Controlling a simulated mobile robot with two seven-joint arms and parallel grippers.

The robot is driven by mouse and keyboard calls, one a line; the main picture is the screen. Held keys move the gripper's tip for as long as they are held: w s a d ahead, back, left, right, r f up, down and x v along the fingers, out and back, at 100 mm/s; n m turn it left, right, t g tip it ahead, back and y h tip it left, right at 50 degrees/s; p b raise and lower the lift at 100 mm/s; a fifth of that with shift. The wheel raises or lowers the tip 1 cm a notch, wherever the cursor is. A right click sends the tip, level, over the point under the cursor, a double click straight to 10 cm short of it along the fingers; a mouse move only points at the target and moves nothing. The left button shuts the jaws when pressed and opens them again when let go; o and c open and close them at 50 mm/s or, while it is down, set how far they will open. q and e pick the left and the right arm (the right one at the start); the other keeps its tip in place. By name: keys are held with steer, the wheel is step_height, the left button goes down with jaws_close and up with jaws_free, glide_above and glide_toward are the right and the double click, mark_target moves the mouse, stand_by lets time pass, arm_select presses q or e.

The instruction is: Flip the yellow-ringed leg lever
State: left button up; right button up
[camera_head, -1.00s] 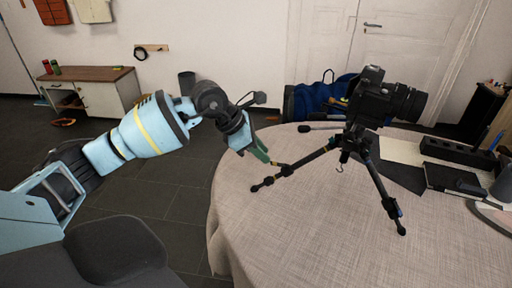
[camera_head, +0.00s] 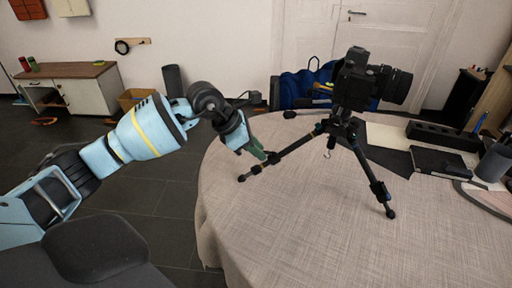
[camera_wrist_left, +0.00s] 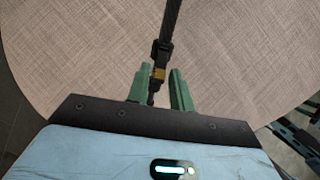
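A black tripod (camera_head: 335,128) with a camera (camera_head: 366,80) on top stands on the round table. Its left leg (camera_head: 290,147) slopes down to the left toward my left gripper (camera_head: 264,155). In the left wrist view the yellow-ringed lever joint (camera_wrist_left: 158,73) is on this leg (camera_wrist_left: 168,25), at the gap of my left gripper (camera_wrist_left: 162,88). The green fingers are apart. The leg's lower part lies between them, close to the left finger, with a gap to the right finger. I cannot tell whether they touch. My right gripper is not in view.
The tripod's right leg (camera_head: 372,180) stands farther right on the cloth-covered table (camera_head: 300,230). A black organizer (camera_head: 443,136), a dark box (camera_head: 440,162) and a cup (camera_head: 494,163) are at the right. The front of the table is clear.

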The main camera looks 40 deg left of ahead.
arm_select(q)
steer(key=c, duration=0.4)
steer(key=shift+o, duration=0.2)
